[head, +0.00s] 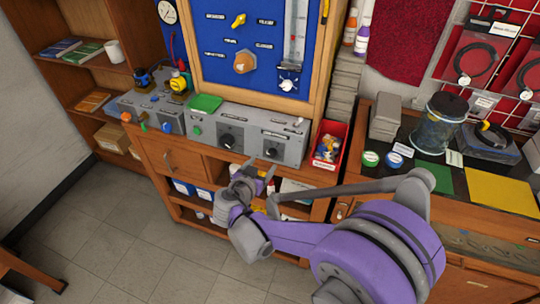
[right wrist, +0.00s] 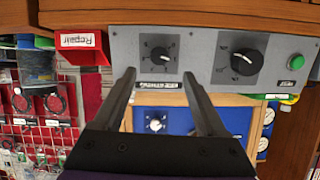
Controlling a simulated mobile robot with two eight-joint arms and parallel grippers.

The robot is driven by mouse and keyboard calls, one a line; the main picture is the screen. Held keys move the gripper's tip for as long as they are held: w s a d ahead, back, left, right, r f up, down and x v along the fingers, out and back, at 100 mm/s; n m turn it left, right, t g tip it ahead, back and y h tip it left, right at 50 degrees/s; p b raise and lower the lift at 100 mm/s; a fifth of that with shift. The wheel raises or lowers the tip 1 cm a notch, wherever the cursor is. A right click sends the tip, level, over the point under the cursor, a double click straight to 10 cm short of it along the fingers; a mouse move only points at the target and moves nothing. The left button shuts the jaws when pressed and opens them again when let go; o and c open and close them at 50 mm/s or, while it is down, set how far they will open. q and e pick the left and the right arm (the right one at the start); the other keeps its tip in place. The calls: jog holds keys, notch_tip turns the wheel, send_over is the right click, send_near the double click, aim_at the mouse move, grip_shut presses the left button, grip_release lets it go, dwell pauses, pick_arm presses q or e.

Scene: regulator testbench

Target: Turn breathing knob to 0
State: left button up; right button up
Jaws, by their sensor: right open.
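A grey control panel (head: 250,134) on the wooden bench carries two black knobs. The left, larger knob (head: 228,140) also shows in the right wrist view (right wrist: 242,62), where the picture is upside down. The right, smaller knob (head: 272,152) also shows in the wrist view (right wrist: 161,53). My right gripper (head: 261,166) is open and empty in front of the panel. In the wrist view its fingertips (right wrist: 160,69) point at the smaller knob, one on each side, apparently not touching it. My left gripper is out of view.
A green button (head: 197,131) sits at the panel's left end. A red bin (head: 343,132) stands right of the panel. A blue board (head: 215,68) with several knobs rises behind. A second grey box (head: 172,112) with gauges is at left.

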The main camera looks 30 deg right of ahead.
aim_at(271, 155)
jog(key=x, duration=0.8)
jog(key=shift+w+d+f, duration=0.15)
jog(key=shift+d+f, duration=0.05)
jog(key=shift+d, duration=0.1)
grip_shut()
